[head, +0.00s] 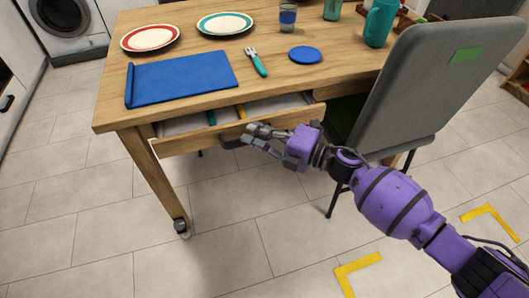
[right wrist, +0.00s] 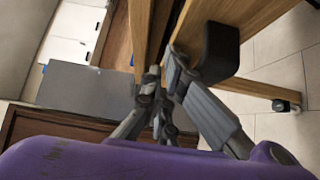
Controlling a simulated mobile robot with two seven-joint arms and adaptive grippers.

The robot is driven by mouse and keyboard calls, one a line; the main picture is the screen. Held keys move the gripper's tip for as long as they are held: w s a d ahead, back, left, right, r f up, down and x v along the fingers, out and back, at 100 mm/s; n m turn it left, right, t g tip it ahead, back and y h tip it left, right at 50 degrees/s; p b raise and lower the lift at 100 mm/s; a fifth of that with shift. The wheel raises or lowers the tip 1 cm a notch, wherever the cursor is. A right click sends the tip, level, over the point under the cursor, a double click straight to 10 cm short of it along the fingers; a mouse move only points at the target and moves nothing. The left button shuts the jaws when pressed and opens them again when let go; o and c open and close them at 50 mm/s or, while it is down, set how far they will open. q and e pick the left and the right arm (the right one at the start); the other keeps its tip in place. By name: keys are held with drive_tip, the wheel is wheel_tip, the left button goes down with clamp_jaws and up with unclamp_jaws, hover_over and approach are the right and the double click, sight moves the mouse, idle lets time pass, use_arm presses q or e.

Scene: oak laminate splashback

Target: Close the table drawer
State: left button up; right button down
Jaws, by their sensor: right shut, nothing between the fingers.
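The wooden table (head: 115,108) has its drawer (head: 190,143) pulled partly out on the near side. The drawer's pale inside shows behind its front panel, with a teal item and a yellow item in it. A dark handle (right wrist: 220,48) sits on the drawer front in the right wrist view. My right gripper (head: 252,131) is shut and empty at the middle of the drawer front, by the handle. In the right wrist view its fingertips (right wrist: 166,72) are close to the panel's edge; I cannot tell whether they touch. My left gripper is not in view.
A grey chair (head: 425,75) stands right of the drawer, close to my right arm. On the tabletop are a blue mat (head: 180,77), two plates, a fork (head: 257,62), a blue disc (head: 305,55), cups and a teal jug (head: 379,22). The floor in front is clear.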

sight(251, 121)
drive_tip(key=shift+w+a+b, duration=0.2)
drive_tip(key=shift+w+a, duration=0.05)
drive_tip(key=shift+w, duration=0.55)
drive_tip(key=shift+w+a+b, duration=0.25)
drive_tip(key=shift+w+a, duration=0.05)
drive_tip(key=shift+w, duration=0.5)
drive_tip(key=shift+w+a+b, duration=0.2)
drive_tip(key=shift+w+a, duration=0.05)
drive_tip(key=shift+w, duration=0.55)
drive_tip(key=shift+s, duration=0.1)
